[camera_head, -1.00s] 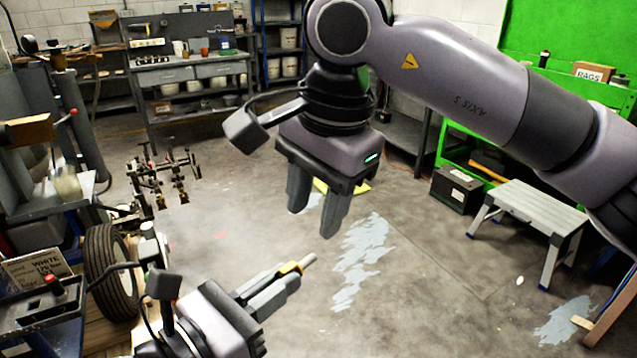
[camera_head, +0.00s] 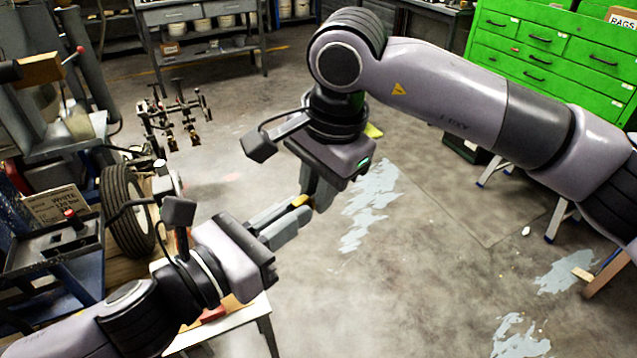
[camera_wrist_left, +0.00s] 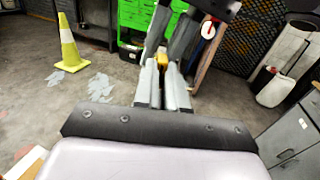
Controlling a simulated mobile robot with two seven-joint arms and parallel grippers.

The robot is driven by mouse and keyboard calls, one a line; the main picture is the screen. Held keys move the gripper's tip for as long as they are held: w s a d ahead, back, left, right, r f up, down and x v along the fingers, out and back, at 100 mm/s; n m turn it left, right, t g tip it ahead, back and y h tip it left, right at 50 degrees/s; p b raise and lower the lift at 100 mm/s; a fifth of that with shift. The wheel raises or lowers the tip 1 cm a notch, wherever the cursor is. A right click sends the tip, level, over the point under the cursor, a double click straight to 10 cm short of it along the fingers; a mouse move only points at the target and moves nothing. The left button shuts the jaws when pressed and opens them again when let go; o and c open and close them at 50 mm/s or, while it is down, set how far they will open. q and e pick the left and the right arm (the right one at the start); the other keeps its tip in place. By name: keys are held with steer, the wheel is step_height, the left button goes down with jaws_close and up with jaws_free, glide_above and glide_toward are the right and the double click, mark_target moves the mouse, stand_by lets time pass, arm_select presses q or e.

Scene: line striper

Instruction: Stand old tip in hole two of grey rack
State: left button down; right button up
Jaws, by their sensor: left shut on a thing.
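My left gripper (camera_head: 290,216) is shut on a small yellow piece (camera_head: 299,201), which seems to be the old tip. Most of it is hidden between the fingers. In the left wrist view the yellow piece (camera_wrist_left: 163,60) shows at the fingertips. My right gripper (camera_head: 316,190) points down right at the yellow piece. In the left wrist view its two fingers (camera_wrist_left: 170,42) look spread, one to each side of the piece; contact cannot be told. I cannot make out the grey rack.
A white-topped table (camera_head: 225,322) stands below my left arm. A wheel (camera_head: 127,212) and a cart with a dark tray (camera_head: 70,242) are at the left. A green drawer cabinet (camera_head: 545,60) is at the back right. The middle floor is clear.

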arm_select(q)
steer(key=c, duration=1.1)
jaws_free()
